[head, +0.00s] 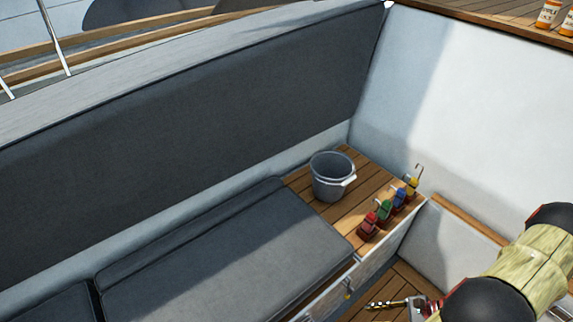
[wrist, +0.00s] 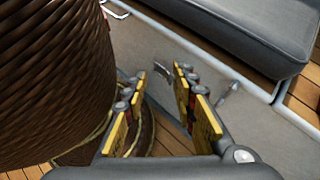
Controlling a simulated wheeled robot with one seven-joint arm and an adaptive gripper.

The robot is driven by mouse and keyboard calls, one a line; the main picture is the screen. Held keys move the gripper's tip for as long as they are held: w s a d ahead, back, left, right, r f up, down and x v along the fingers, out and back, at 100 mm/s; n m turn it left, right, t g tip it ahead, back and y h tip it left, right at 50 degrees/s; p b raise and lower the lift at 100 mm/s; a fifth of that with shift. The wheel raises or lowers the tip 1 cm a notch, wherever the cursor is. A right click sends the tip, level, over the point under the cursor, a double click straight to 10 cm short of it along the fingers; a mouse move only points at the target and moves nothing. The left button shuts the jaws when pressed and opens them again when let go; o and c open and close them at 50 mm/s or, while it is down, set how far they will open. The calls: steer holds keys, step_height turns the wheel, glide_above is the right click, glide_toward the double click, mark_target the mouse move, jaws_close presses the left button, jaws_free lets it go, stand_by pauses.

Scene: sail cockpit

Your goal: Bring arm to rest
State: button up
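My arm shows at the lower right of the head view, with pale wood-like links and dark joints. My gripper (wrist: 154,100) shows in the wrist view with its two yellow-padded fingers spread apart. Nothing is between the fingers. They are over the floor area beside the seat's grey side wall. In the head view the gripper is mostly hidden or cut off at the bottom edge, low beside the bench.
A large brown woven cylinder (wrist: 52,75) stands close to the left finger. A bench with a grey cushion (head: 230,255) is nearby. On its wooden end (head: 330,208) stand a grey bucket (head: 332,180) and several coloured shackle-like items (head: 384,212). Orange-labelled bottles (head: 548,14) stand at the upper right.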

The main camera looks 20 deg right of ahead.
steer(key=w+a+r+n+g+h, duration=0.1)
steer(key=w+r+n+g+h, duration=0.15)
steer(key=r+n, duration=0.45)
steer(key=w+a+r+n+g+h, duration=0.1)
steer(key=r+n+g+h, duration=0.15)
steer(key=r, duration=0.75)
steer(key=w+a+r+n+g+h, duration=0.1)
steer(key=w+a+r+n+h, duration=0.15)
steer(key=r+n, duration=0.45)
steer(key=w+a+r+n+t+h, duration=0.1)
steer(key=a+r+n+t, duration=0.2)
steer(key=a+r, duration=0.4)
steer(key=a+r+n+t+h, duration=0.1)
steer(key=a+r+n+t, duration=0.2)
steer(key=a+r, duration=0.5)
step_height(320, 180, up, 5)
steer(key=shift+w+r, duration=0.15)
steer(key=shift+w, duration=0.2)
steer(key=shift+h, duration=0.25)
